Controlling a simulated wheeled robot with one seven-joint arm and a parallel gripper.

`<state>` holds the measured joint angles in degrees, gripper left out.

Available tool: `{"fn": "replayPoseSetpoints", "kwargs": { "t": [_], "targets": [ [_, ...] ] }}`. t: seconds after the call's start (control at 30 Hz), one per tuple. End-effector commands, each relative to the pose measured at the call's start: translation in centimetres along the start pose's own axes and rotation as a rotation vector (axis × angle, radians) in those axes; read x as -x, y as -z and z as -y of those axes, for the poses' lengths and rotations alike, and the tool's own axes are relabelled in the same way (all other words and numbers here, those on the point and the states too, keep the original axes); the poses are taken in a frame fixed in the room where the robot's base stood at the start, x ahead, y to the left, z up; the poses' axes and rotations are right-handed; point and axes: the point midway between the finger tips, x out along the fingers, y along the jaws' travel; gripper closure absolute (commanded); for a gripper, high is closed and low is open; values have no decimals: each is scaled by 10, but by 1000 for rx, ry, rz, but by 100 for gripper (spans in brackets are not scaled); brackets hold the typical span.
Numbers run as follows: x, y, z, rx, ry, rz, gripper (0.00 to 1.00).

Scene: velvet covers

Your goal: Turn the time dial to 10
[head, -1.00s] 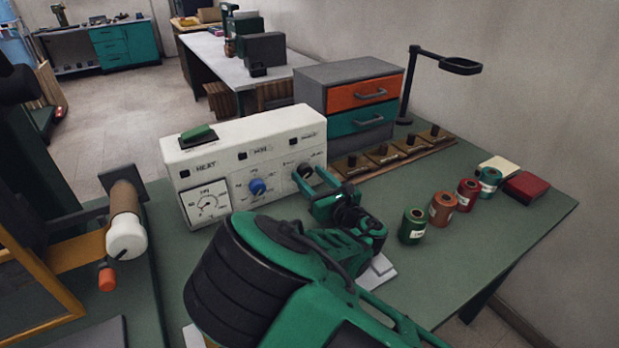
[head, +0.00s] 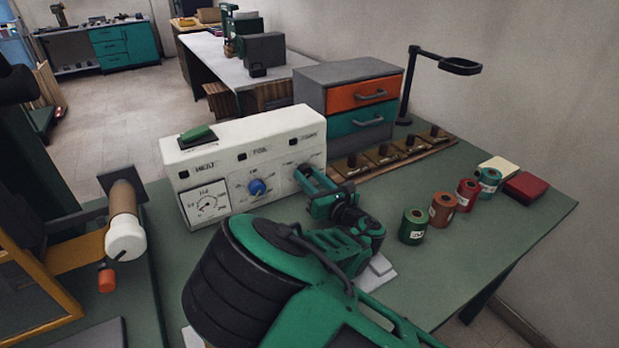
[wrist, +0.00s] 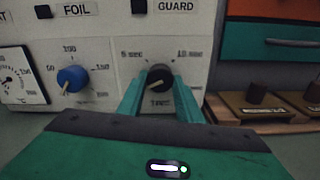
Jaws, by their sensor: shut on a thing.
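The time dial (wrist: 159,78) is a black knob on the right of the white control box, seen in the wrist view above a label that seems to read TIME. A pale pointer mark on it seems to slant to the lower left. Printed marks, hard to read, stand to its upper left and upper right; the right one seems to start with 10. My gripper (wrist: 160,88) has its green fingers on either side of the dial, shut on it. In the head view my gripper (head: 312,180) reaches the front of the white box (head: 245,150) and mostly hides the dial.
A blue foil knob (wrist: 72,79) sits to the left of the dial, with a gauge (head: 208,204) further left. A drawer unit (head: 350,95) and a wooden strip of black knobs (head: 383,152) stand to the right. Several spools (head: 442,209) stand on the green bench at right.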

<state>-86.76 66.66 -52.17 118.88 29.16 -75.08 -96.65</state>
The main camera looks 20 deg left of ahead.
Motion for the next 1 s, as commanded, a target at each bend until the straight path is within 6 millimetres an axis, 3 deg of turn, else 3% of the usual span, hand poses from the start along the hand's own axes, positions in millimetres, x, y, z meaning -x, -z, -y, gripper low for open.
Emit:
{"fn": "replayPoseSetpoints", "kwargs": {
  "t": [1.0],
  "targets": [
    [4,0,7,-917,16,3,90]
  ]
}}
